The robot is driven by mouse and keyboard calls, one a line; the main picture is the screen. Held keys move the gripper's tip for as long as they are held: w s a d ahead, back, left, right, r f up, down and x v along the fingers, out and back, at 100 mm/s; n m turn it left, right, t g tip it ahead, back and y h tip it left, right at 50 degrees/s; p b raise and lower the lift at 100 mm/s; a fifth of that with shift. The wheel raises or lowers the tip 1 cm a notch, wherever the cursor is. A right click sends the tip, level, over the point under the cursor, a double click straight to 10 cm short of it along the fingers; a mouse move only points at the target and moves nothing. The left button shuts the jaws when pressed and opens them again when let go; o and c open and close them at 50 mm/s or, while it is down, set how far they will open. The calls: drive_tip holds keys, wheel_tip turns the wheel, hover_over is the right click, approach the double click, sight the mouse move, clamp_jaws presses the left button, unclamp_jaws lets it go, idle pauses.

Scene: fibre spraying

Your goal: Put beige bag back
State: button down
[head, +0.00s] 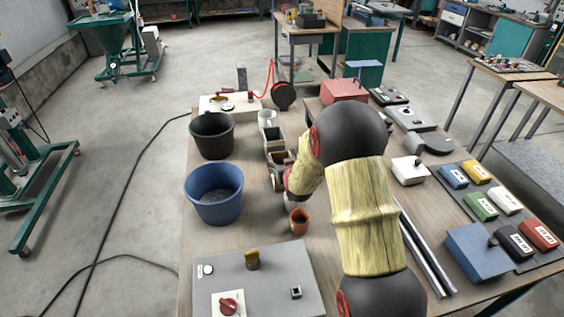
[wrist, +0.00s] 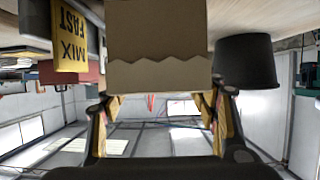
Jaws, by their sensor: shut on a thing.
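The beige bag (wrist: 158,45), with a zigzag edge, fills the top middle of the wrist view. My gripper (wrist: 162,95) has a finger on each side of it and is shut on it. In the head view my gripper (head: 277,172) is partly hidden by my arm, over the left part of the table. A small open box-like shape shows there, but I cannot tell whether it is the bag. What lies under the bag is hidden.
On the table (head: 338,262) stand a black bucket (head: 212,136), a blue bucket (head: 214,194), an orange cup (head: 299,222) and a grey control panel (head: 238,284). Several coloured blocks lie on the right. A yellow "MIX FAST" sign (wrist: 70,38) shows in the wrist view.

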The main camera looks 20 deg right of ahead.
drive_tip(key=c, duration=0.6)
unclamp_jaws()
drive_tip(key=shift+r, duration=0.15)
drive_tip(key=s+a+r+g+y+p, duration=0.1)
drive_tip(key=s+a+r, duration=0.3)
drive_tip(key=s+r, duration=0.3)
drive_tip(key=s+a+r+n+g, duration=0.1)
drive_tip(key=s+a+r, duration=0.25)
drive_tip(key=s, duration=0.55)
drive_tip(key=s+a+r+g+y+p, duration=0.1)
drive_tip(key=s+a+r+g, duration=0.15)
drive_tip(key=s+r, duration=0.5)
drive_tip(key=s+a+r+g, duration=0.1)
drive_tip(key=s, duration=0.6)
drive_tip(key=s+a+r+n+g, duration=0.1)
drive_tip(key=s+a, duration=0.1)
drive_tip(key=s, duration=0.6)
drive_tip(key=s+a+r+g, duration=0.1)
drive_tip(key=s+a, duration=0.1)
drive_tip(key=s, duration=0.6)
drive_tip(key=shift+s+a+y, duration=0.2)
drive_tip(key=shift+a+y, duration=0.05)
drive_tip(key=shift+y, duration=0.05)
